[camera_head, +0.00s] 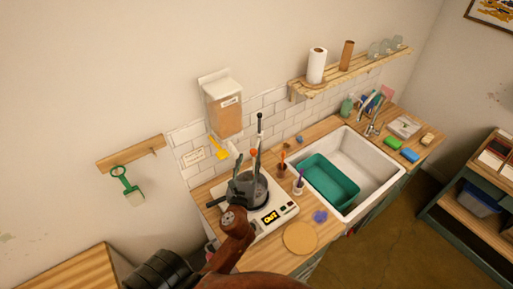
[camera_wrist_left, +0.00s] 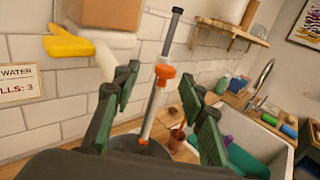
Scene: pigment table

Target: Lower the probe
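The probe (camera_head: 260,124) is a thin, near-upright rod with a dark top and an orange collar. In the left wrist view the probe (camera_wrist_left: 150,112) shows between the two finger pads, leaning slightly, with its orange collar near fingertip level. My left gripper (camera_head: 246,174) is over the dark pot (camera_head: 262,190) on the white hot plate (camera_head: 277,216). In the wrist view the left gripper (camera_wrist_left: 165,88) is open, with clear gaps between its dark green fingers and the rod. My right gripper is not in view.
A white sink (camera_head: 376,190) with a teal tub (camera_head: 329,182) lies to the right. Small cups with tools (camera_head: 299,187) stand between hot plate and sink. A round wooden board (camera_head: 300,238) lies in front. A wall dispenser (camera_head: 223,107) hangs behind.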

